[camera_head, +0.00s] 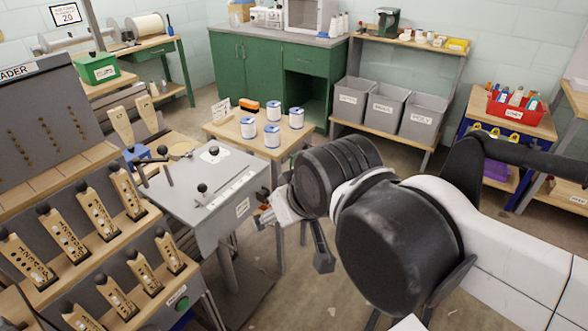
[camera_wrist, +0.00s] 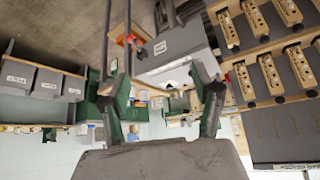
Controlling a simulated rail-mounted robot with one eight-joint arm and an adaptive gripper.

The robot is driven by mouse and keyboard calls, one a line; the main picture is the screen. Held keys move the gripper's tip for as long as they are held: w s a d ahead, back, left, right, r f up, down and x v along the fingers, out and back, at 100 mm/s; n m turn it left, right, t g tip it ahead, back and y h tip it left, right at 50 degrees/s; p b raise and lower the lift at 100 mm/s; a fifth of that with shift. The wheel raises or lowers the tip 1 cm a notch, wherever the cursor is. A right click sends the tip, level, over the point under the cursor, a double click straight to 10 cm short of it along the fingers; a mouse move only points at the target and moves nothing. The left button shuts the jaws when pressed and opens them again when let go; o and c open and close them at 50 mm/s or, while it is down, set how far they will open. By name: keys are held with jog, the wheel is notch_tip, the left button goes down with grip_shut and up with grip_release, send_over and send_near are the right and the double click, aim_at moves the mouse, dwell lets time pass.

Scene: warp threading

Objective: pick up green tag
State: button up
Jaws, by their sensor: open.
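I cannot make out a green tag for certain in either view. A red bin (camera_head: 515,113) on the bench at the right holds several small upright pieces with coloured tops, too small to tell apart. My gripper (camera_head: 298,232) hangs over open floor, to the right of the grey console table, far from the red bin. In the wrist view, my gripper (camera_wrist: 162,85) has its two fingers spread wide, with nothing between them.
The grey console table (camera_head: 238,214) with black knobs stands left of my gripper. The wooden rack (camera_head: 75,246) of several heddle-like pieces is further left. White-and-blue spools (camera_head: 272,136) stand on a small table behind. Grey bins (camera_head: 388,108) sit at the back. Floor in front is clear.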

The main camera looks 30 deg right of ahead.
jog(key=w+d+r+n+g, duration=0.1)
jog(key=w+d+r, duration=0.15)
jog(key=w, duration=0.25)
jog(key=w+d+r+g, duration=0.1)
jog(key=w+r, duration=0.2)
jog(key=w, duration=0.3)
jog(key=n+g+b, duration=0.2)
jog(key=n+g, duration=0.2)
jog(key=g, duration=0.1)
send_over(294, 155)
notch_tip(294, 155, down, 18)
jog(key=f, duration=0.8)
jog(key=shift+d+b, duration=0.25)
jog(key=shift+b, duration=0.1)
jog(key=shift+a+f+b, duration=0.2)
jog(key=shift+f+b, duration=0.45)
jog(key=shift+f, duration=2.05)
jog(key=c, duration=1)
